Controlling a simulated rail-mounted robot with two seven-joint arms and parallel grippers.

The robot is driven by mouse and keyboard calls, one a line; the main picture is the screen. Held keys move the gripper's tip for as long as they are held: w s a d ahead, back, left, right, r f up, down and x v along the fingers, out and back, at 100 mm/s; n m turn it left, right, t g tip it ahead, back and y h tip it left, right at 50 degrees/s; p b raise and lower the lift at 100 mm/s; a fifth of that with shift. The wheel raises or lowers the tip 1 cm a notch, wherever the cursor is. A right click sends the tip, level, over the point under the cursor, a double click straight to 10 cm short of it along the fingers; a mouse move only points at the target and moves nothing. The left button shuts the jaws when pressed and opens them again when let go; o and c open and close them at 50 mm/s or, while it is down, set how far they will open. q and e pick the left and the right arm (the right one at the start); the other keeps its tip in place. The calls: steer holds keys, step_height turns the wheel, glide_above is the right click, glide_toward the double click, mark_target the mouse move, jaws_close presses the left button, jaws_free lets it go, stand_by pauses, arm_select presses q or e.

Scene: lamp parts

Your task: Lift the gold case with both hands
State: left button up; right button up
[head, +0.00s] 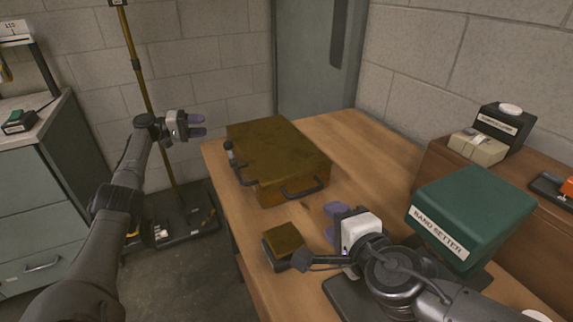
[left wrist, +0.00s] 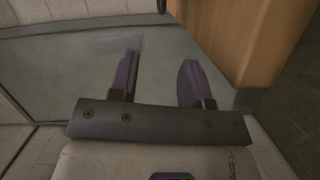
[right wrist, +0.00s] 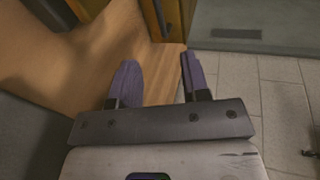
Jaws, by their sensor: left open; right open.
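The gold case (head: 278,150) sits on the wooden table near its far left part. It has a brownish gold lid and dark handles on its left side (head: 243,177) and front side (head: 305,190). My left gripper (head: 197,125) is open and empty, left of the case and apart from it. Its purple fingers show in the left wrist view (left wrist: 160,80), with nothing between them. My right gripper (head: 333,222) is open and empty, in front of the case and to the right of a small block. Its fingers also show in the right wrist view (right wrist: 158,80).
A small gold-topped block (head: 284,243) lies in front of the case. The table (head: 365,150) is clear right of the case. A brass pole (head: 147,90) stands behind my left arm.

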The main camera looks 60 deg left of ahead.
mark_target(307, 193)
arm_select(q)
steer(key=shift+f, duration=0.1)
arm_select(e)
steer(key=shift+s+a+f, duration=0.1)
arm_select(q)
steer(key=shift+w+d, duration=0.2)
steer(key=shift+w, duration=0.05)
arm_select(e)
steer(key=shift+a+f, duration=0.1)
steer(key=shift+a, duration=0.2)
arm_select(q)
steer(key=x, duration=1.3)
steer(key=shift+w, duration=0.15)
arm_select(e)
steer(key=x, duration=1.3)
arm_select(q)
jaws_close()
arm_select(e)
jaws_close()
steer(key=shift+w, duration=0.25)
